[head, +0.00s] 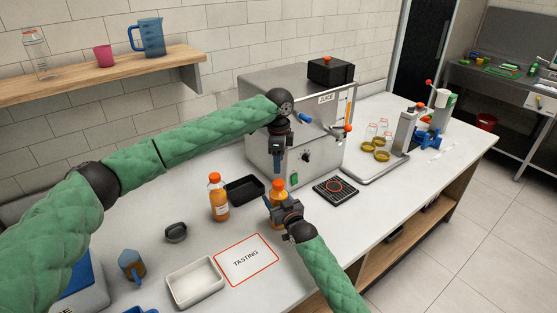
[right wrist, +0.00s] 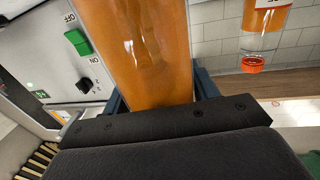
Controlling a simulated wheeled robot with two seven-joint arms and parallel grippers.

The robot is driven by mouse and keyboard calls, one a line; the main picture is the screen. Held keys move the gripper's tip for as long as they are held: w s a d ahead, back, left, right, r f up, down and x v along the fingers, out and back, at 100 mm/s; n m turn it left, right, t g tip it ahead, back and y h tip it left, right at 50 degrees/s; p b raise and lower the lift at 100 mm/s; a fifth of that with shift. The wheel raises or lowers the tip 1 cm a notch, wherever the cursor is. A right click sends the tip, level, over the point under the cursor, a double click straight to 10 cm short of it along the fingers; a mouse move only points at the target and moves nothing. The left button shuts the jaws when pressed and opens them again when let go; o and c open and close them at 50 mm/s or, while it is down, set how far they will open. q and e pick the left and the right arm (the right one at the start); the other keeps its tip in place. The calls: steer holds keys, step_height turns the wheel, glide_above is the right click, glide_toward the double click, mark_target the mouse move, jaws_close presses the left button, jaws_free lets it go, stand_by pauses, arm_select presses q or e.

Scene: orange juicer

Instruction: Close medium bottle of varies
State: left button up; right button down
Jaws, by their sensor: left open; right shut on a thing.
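A bottle of orange juice (head: 278,192) stands upright near the front of the juicer, with an orange top. Whether that top is a seated cap is too small to tell. My right gripper (head: 279,208) is shut around its body; the bottle fills the space between the fingers in the right wrist view (right wrist: 140,50). My left gripper (head: 277,163) is open and points down just above the bottle's top, apart from it. A second juice bottle (head: 218,200) with an orange cap stands to the left, and shows in the right wrist view (right wrist: 266,30).
The steel juicer (head: 262,125) stands close behind. A black tray (head: 244,189) lies between the bottles. A TASTING card (head: 246,260), a white tray (head: 195,284) and a dark grey object (head: 176,232) lie in front. A black drip grate (head: 335,191) is to the right.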

mark_target(278, 182)
arm_select(q)
steer(key=n, duration=0.8)
steer(key=shift+n, duration=0.3)
steer(key=n, duration=0.4)
steer(key=shift+s, duration=0.1)
steer(key=n, duration=0.5)
steer(key=shift+f, duration=0.15)
steer(key=shift+f, duration=3.9)
steer(key=shift+c, duration=0.4)
